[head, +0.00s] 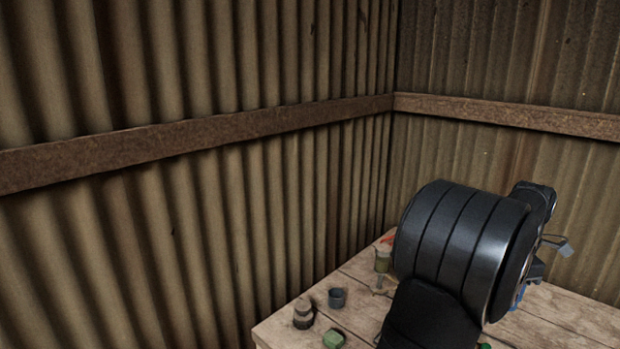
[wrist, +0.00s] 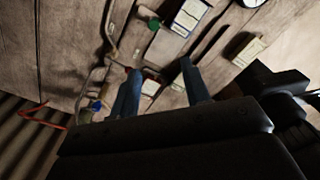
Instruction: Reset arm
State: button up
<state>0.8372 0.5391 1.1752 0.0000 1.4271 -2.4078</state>
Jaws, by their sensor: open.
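My gripper (wrist: 160,68) shows in the wrist view as two blue-grey fingers, spread apart with nothing held between them. The fingers point over the wooden table (wrist: 50,45). A small red and white item shows low between the fingers, beyond them; I cannot tell how far below it lies. In the head view my large black arm link fills the right side and hides most of my gripper and part of the table.
In the head view, a grey cup (head: 337,298), a brownish stacked piece (head: 303,313) and a green item (head: 333,339) stand near the table's left edge. Corrugated walls close off the corner. In the wrist view, labelled boxes (wrist: 190,16) (wrist: 248,52) and a bent metal rod (wrist: 111,35) lie around.

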jog(key=w+a+f+m, duration=0.1)
jog(key=w+a+m, duration=0.2)
jog(key=a, duration=0.3)
jog(key=w+a+f+m, duration=0.1)
jog(key=w+a+m, duration=0.2)
jog(key=a, duration=0.3)
jog(key=shift+w+a+m, duration=0.3)
jog(key=shift+w+a, duration=0.1)
